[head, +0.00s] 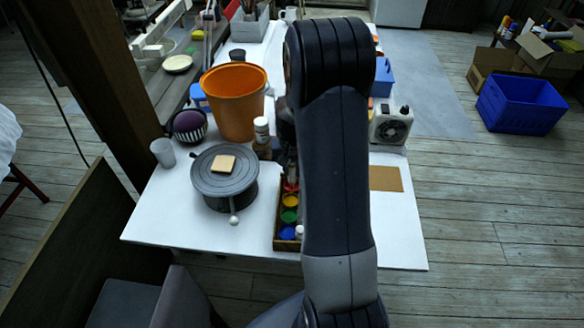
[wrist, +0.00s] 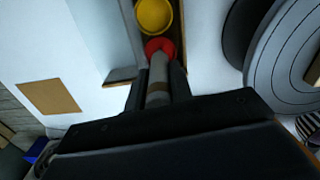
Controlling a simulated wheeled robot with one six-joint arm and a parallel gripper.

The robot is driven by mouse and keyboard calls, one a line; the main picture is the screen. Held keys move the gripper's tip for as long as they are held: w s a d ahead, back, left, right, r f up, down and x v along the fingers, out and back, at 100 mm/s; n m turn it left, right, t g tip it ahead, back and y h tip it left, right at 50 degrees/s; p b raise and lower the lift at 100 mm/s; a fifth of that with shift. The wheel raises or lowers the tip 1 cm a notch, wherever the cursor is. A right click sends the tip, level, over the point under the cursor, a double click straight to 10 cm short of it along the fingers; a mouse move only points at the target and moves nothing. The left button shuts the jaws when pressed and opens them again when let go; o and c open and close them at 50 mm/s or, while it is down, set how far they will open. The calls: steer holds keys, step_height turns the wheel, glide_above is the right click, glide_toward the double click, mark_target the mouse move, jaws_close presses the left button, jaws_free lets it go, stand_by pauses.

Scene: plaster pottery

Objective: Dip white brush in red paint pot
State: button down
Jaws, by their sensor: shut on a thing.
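My gripper (wrist: 157,74) is shut on the white brush, a pale grey-white cylinder (wrist: 158,72) with a brown band, seen between the two dark fingers in the wrist view. The brush's far end overlaps the red paint pot (wrist: 160,44); I cannot tell whether it is inside the paint or just above it. In the head view the red pot (head: 290,187) shows only partly beside my arm, at the far end of the visible row of pots. My arm hides the brush and most of the gripper there.
A wooden tray (head: 277,236) holds yellow (head: 289,200), green (head: 289,216) and blue (head: 287,233) pots. A grey turntable (head: 226,186) bears a tan square, left of the tray. An orange bucket (head: 234,105) stands behind. Clear white tabletop (head: 395,225) lies to the right.

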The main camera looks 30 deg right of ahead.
steer(key=shift+r, duration=0.1)
steer(key=shift+r+p, duration=2.5)
steer(key=shift+r, duration=1)
